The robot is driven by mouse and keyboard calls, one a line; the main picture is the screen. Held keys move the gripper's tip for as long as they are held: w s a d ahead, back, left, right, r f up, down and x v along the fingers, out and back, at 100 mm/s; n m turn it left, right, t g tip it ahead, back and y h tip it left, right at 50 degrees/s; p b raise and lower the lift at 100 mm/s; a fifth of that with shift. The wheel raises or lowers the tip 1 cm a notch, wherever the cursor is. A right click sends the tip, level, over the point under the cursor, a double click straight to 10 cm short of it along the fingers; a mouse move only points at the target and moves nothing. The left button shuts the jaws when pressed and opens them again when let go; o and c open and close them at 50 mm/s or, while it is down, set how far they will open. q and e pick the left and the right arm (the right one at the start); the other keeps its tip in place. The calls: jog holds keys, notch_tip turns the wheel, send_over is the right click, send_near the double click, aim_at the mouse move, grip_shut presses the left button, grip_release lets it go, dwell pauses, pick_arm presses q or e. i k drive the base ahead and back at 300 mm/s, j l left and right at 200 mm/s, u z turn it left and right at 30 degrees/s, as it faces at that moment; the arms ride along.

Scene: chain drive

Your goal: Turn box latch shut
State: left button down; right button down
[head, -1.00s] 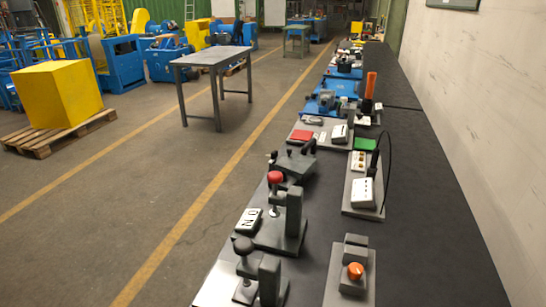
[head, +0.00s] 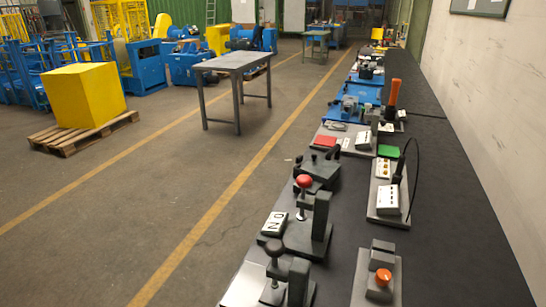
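Neither of my grippers is in the head view. I cannot tell for sure which thing is the box with the latch. A grey plate at the bench's near end carries a grey block with an orange knob (head: 383,277). Left of it stands a dark fixture with a black round knob (head: 275,248), cut off by the lower edge. Behind that is a dark fixture with a red knob (head: 304,181) and a white plate marked "ON" (head: 274,223). A further plate holds a white socket block (head: 388,200) with a black cable. The state of any latch is too small to tell.
The long dark bench (head: 455,262) runs away along the wall, with blue fixtures and an orange handle (head: 393,94) farther back. Open floor with yellow lines lies to its left. A grey table (head: 237,64) and a yellow box (head: 84,95) on a pallet (head: 84,138) stand there.

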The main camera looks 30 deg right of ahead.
aim_at(299, 159)
jog(key=i+j+u, duration=0.25)
jog(key=j, duration=0.3)
jog(key=i+j+u, duration=0.3)
jog(key=j, duration=0.2)
jog(key=i+j+u, duration=0.25)
jog(key=j, duration=0.2)
jog(key=i+j+z, duration=0.1)
jog(key=i+z, duration=0.25)
jog(key=i, duration=0.15)
jog(key=i+j+z, duration=0.35)
jog(key=i+l+z, duration=0.1)
jog(key=z, duration=0.35)
jog(key=i+z, duration=0.35)
jog(key=z, duration=0.15)
jog(key=i+z, duration=0.2)
jog(key=z, duration=0.25)
jog(key=i+j+z, duration=0.2)
jog(key=z, duration=0.25)
jog(key=i+j+z, duration=0.2)
jog(key=z, duration=0.3)
